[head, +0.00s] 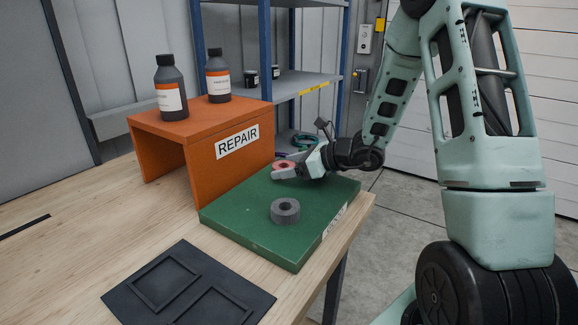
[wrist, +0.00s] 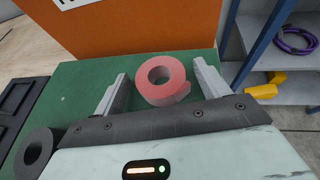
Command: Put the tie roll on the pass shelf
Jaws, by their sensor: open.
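A pink-red ring-shaped roll (head: 284,165) lies on the green board; it also shows in the wrist view (wrist: 150,73). A dark grey roll (head: 285,211) lies nearer the front of the board and shows at the lower left of the wrist view (wrist: 37,150). I cannot tell by name which is the tie roll. My gripper (head: 291,169) is open at the red roll, with one finger on each side of it in the wrist view (wrist: 160,84). A blue-framed rack shelf (head: 300,84) with a yellow label stands behind; its label is too small to read.
The green board (head: 240,222) lies on the wooden table (head: 75,230). An orange stand (head: 158,166) marked REPAIR carries two dark bottles (head: 171,90) (head: 217,78). A black tray (head: 188,285) lies in front. Small dark jars (head: 252,78) stand on the rack shelf, with free room beside them.

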